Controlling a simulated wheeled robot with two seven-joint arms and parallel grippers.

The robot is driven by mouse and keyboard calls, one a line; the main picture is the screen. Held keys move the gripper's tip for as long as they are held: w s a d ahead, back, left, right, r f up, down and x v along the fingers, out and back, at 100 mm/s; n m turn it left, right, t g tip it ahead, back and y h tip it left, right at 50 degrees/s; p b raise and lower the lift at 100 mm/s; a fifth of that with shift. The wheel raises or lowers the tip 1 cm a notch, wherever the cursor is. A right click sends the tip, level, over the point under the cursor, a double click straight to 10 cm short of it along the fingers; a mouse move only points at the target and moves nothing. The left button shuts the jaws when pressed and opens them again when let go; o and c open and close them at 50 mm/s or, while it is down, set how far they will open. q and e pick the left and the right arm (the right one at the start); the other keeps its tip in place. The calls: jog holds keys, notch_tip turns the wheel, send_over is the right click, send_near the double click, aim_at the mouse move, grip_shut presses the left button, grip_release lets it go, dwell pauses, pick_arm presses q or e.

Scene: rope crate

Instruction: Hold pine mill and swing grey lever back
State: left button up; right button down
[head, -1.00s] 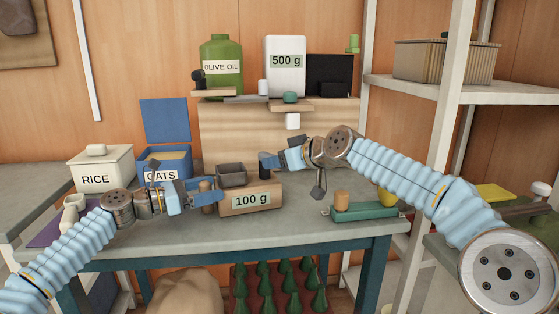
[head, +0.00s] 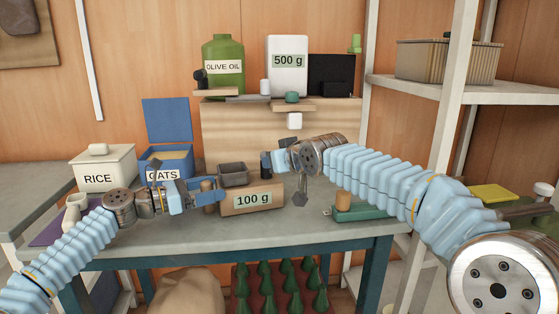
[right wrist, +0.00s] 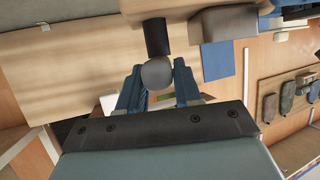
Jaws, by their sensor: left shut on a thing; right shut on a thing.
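The pine mill (head: 268,198) is a pale wooden block labelled 100 g, with a grey hopper (head: 234,176) on top. It stands on the workbench. My left gripper (head: 207,194) is shut at its left end, beside a short brown wooden post (head: 207,184). Its exact contact is partly hidden by the fingers. My right gripper (head: 268,163) is beyond the mill's right end, shut on the grey lever. In the right wrist view, the lever's dark shaft (right wrist: 157,36) ends in a round grey knob (right wrist: 158,75) between the blue fingers (right wrist: 157,92).
A green tray (head: 358,214) with a wooden cylinder (head: 343,202) lies right of the mill. A blue OATS bin (head: 165,153) and white RICE box (head: 105,170) stand left. Behind is a wooden riser (head: 230,126) bearing an OLIVE OIL jug (head: 222,82). The bench front is clear.

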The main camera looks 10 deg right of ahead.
pick_arm(q)
jog(key=shift+f, duration=0.1)
pick_arm(e)
jog(key=shift+s+a+f+m+h, duration=0.25)
jog(key=shift+a+m+h, duration=0.25)
jog(key=shift+m+h, duration=0.25)
pick_arm(q)
jog(key=shift+w, duration=0.1)
pick_arm(e)
jog(key=shift+t, duration=0.3)
jog(key=c, duration=0.8)
grip_release()
jog(key=shift+c, duration=0.2)
jog(key=shift+w+d+r, duration=0.1)
jog(key=shift+r, duration=0.05)
jog(key=shift+s+r, duration=0.15)
jog(key=shift+s, duration=0.05)
jog(key=v, duration=1.1)
jog(key=shift+s, duration=0.3)
